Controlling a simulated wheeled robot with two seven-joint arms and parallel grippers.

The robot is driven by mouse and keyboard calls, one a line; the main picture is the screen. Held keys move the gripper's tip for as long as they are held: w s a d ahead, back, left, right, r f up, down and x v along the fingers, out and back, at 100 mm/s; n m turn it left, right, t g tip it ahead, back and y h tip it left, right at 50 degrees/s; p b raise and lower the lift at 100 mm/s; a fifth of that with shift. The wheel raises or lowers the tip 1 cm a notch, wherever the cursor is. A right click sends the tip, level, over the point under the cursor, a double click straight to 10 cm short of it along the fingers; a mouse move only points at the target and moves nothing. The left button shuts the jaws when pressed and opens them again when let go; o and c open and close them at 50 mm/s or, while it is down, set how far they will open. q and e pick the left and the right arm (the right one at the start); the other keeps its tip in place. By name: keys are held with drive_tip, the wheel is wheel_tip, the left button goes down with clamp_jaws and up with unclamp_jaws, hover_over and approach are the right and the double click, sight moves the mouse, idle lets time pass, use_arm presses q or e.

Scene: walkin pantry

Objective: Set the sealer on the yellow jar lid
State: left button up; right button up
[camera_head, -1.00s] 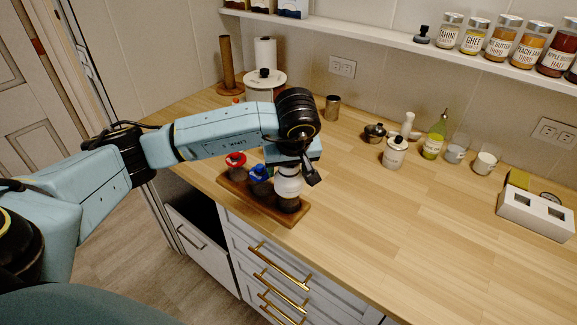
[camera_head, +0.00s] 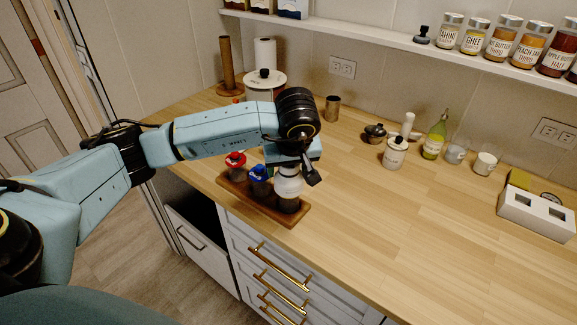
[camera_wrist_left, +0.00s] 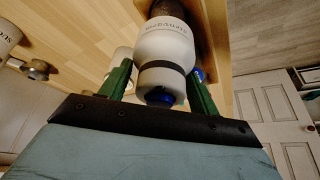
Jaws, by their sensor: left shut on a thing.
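The sealer (camera_head: 288,187) is a white cylinder, upright under my left gripper (camera_head: 291,171). My left gripper is shut on it; in the left wrist view its green fingers (camera_wrist_left: 160,82) stand on both sides of the white sealer (camera_wrist_left: 165,52) with its dark band and blue end. The sealer's lower end is at the top of a dark jar (camera_head: 287,205) at the right end of a wooden tray. That jar's lid is hidden, so I cannot see its colour or whether the sealer touches it. My right gripper is not in view.
The wooden tray (camera_head: 265,207) near the counter's front edge also holds a red-lidded jar (camera_head: 236,160) and a blue-lidded jar (camera_head: 259,174). A white canister (camera_head: 394,153), a green bottle (camera_head: 435,137) and cups stand farther back. The counter right of the tray is clear.

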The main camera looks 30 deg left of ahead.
use_arm(q)
drive_tip(key=shift+f+b, duration=0.65)
drive_tip(key=shift+f, duration=0.05)
idle(0.4)
drive_tip(key=o, duration=1.5)
drive_tip(key=shift+r+p, duration=2.1)
drive_tip(key=shift+r, duration=1.4)
